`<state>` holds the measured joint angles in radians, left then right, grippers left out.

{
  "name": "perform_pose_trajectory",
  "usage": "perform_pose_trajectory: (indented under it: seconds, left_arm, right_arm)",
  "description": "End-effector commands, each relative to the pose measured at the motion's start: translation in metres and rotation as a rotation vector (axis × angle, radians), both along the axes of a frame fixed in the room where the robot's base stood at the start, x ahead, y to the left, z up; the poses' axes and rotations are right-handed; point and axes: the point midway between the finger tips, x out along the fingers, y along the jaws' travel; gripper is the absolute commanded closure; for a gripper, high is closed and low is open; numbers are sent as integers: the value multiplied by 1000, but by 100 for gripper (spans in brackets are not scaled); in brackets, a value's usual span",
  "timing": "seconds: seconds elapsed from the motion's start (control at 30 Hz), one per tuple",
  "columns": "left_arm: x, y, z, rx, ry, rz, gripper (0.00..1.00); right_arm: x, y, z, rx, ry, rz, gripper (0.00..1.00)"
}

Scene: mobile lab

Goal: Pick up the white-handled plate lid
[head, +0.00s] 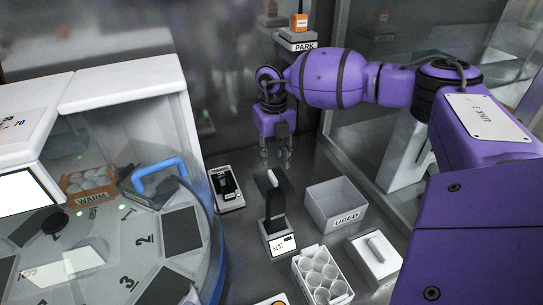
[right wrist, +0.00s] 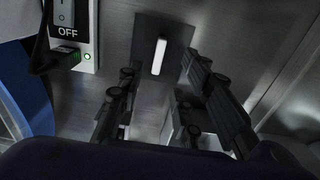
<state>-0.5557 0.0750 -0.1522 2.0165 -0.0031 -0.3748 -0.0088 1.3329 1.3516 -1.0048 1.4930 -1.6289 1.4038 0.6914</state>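The plate lid is a dark, flat, square plate (head: 284,187) with a white bar handle (head: 272,177). It appears above a small dark stand with a white display base (head: 278,242); whether it rests on the stand is hard to tell. In the right wrist view the lid (right wrist: 178,38) lies beyond the fingers, its white handle (right wrist: 159,56) roughly between them. My right gripper (head: 276,163) points down, open and empty, just above and behind the lid in the head view. It also shows in the right wrist view (right wrist: 160,110). My left gripper is not in view.
A switch box (head: 227,190) stands left of the lid. A grey USED bin (head: 338,204), a rack of clear cups (head: 321,276) and a white block with a bar (head: 375,256) stand to the right and front. A glass-fronted machine (head: 125,140) fills the left.

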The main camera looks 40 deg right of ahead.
Motion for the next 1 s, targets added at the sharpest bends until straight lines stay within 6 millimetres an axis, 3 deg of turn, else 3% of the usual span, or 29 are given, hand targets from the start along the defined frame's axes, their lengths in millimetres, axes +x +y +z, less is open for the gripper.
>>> perform_pose_trajectory:
  seconds: [0.43,0.73,1.0]
  left_arm:
    - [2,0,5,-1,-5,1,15]
    - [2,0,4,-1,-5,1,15]
    - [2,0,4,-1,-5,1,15]
  right_arm:
    - [0,1,-62,-1,6,-1,67]
    - [0,1,-68,0,5,-1,67]
    - [0,1,-68,0,4,-1,100]
